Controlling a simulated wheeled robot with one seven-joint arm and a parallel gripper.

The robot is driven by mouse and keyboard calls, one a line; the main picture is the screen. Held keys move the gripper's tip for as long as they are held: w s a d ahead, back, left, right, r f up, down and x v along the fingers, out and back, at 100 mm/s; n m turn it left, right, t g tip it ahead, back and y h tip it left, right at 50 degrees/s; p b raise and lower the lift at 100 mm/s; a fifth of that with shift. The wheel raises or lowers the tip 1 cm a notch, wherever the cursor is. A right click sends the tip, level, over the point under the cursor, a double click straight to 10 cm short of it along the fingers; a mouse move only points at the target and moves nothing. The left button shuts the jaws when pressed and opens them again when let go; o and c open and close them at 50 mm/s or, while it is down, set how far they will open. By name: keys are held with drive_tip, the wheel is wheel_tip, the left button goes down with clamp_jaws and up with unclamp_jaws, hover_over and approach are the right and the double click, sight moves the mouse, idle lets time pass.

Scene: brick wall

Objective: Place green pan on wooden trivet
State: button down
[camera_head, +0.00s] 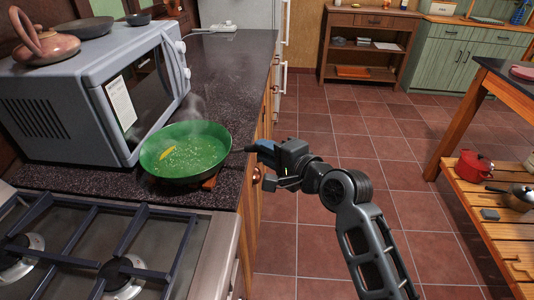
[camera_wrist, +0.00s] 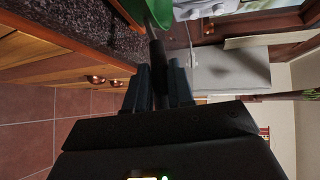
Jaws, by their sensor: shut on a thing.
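The green pan (camera_head: 186,150) is on or just above the dark counter, between the microwave and the stove. It looks level and holds a steaming, bubbling liquid with a yellow piece in it. The wooden trivet (camera_head: 210,183) shows only as a small reddish-brown corner under the pan's near right edge; the rest is hidden. I cannot tell whether the pan touches it. My gripper (camera_head: 256,148) is at the counter's right edge, shut on the pan's dark handle. In the wrist view, the fingers (camera_wrist: 160,78) close around the handle (camera_wrist: 158,55), with the green pan (camera_wrist: 150,10) beyond.
A grey microwave (camera_head: 95,90) stands behind and left of the pan, with a brown teapot (camera_head: 45,38) on top. The gas stove (camera_head: 110,245) is in front. A wooden shelf table (camera_head: 495,205) with a red pot (camera_head: 474,166) stands right.

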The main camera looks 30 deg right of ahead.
drive_tip(key=shift+f, duration=0.2)
drive_tip(key=c, duration=1)
unclamp_jaws()
drive_tip(key=shift+f, duration=0.1)
drive_tip(key=b+v, duration=0.1)
drive_tip(key=v, duration=1.1)
drive_tip(key=shift+d, duration=0.1)
